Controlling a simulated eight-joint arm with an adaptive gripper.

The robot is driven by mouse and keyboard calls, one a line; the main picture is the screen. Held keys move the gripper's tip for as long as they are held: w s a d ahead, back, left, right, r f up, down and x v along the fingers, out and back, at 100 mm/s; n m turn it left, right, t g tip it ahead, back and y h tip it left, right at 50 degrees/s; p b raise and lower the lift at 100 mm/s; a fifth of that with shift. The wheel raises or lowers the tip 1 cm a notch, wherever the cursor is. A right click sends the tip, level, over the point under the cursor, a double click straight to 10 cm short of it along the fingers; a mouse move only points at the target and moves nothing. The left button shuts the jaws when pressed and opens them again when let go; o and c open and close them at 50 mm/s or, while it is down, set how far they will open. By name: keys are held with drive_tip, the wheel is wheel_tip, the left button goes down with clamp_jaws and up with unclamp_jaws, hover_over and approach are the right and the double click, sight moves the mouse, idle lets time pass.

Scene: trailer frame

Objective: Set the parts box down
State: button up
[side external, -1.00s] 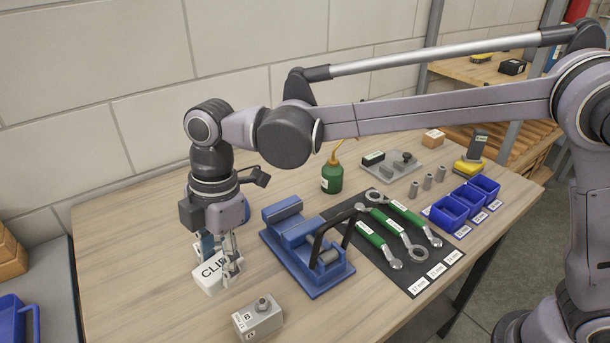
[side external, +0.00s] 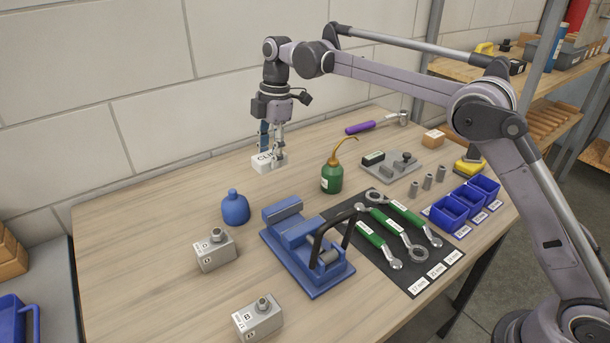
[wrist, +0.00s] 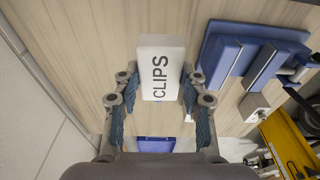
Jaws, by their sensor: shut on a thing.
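The parts box is a white box marked CLIPS (side external: 265,163), over the back of the workbench (side external: 150,220) near the wall. My gripper (side external: 272,153) points down and is shut on it. In the wrist view the box (wrist: 162,68) sits upright in the picture between both fingers of my gripper (wrist: 160,92), its lettering facing the camera. I cannot tell whether its underside touches the wood.
A green oil can (side external: 332,178) stands right of the box. A blue vise (side external: 305,250), a blue bottle (side external: 235,208) and two metal blocks (side external: 214,250) (side external: 258,320) stand nearer the front. A purple-handled hammer (side external: 375,124) lies behind. The left bench is clear.

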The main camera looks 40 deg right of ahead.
sight(281, 192)
drive_tip(key=d, duration=0.1)
drive_tip(key=w+d, duration=0.1)
drive_tip(key=d, duration=0.1)
drive_tip(key=shift+w+f, duration=0.15)
drive_tip(key=shift+w, duration=0.1)
drive_tip(key=shift+w+d+f, duration=0.1)
drive_tip(key=shift+d+f, duration=0.1)
drive_tip(key=shift+f, duration=2.35)
drive_tip(key=shift+w+d+f, duration=0.1)
drive_tip(key=shift+d+f, duration=0.05)
drive_tip(key=shift+f, duration=2.35)
drive_tip(key=shift+f, duration=0.1)
drive_tip(key=o, duration=1.1)
drive_tip(key=shift+o, duration=0.2)
